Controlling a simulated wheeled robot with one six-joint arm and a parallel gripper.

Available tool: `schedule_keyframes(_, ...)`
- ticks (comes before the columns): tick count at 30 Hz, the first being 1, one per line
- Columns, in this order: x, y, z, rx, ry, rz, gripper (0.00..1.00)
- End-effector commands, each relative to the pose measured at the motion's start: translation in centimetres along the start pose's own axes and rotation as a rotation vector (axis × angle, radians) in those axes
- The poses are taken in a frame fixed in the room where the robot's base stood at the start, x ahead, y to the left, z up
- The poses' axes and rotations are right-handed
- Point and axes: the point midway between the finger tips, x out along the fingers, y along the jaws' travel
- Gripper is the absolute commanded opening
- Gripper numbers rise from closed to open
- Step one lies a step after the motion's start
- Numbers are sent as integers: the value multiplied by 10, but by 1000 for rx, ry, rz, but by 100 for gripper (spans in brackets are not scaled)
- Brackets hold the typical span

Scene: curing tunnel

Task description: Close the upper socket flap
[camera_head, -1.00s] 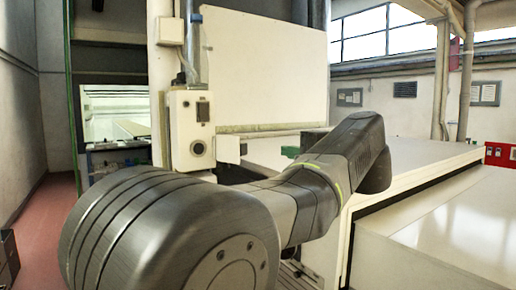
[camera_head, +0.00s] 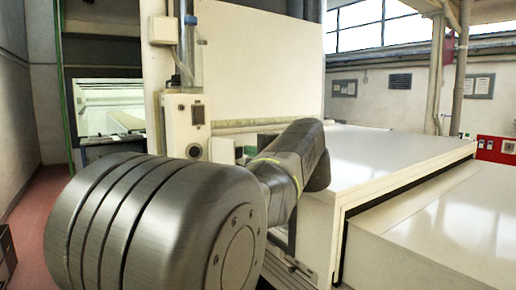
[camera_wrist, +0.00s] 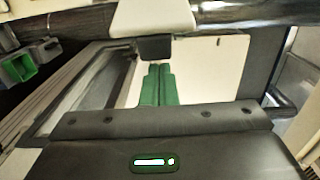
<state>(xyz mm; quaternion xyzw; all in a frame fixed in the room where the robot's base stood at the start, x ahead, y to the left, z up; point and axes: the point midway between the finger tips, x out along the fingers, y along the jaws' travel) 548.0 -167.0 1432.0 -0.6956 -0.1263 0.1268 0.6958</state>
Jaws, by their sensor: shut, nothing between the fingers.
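A pale control box (camera_head: 187,125) stands left of centre in the head view, with a dark square (camera_head: 198,114) on its upper front and a round fitting (camera_head: 193,151) below. A small pale plate (camera_head: 222,150) sticks out at its right side. I cannot tell whether this is the upper socket flap. My gripper shows in the wrist view as two green fingers (camera_wrist: 157,80) side by side, shut and empty. Ahead of them are a dark block (camera_wrist: 154,47) and a pale rounded piece (camera_wrist: 153,15); contact is unclear. In the head view, my arm hides most of the gripper.
A large white panel (camera_head: 258,70) rises behind the control box. A long white-topped housing (camera_head: 385,155) fills the right side. In the wrist view, a grey fitting with a green inside (camera_wrist: 20,67) is at upper left. Reddish floor (camera_head: 35,215) lies open at left.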

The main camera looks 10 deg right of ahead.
Motion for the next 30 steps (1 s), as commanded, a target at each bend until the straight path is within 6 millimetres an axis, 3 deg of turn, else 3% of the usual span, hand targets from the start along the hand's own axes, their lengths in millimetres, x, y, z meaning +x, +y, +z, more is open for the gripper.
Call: schedule_keyframes(30,-8,0,9,-2,90,-1,0)
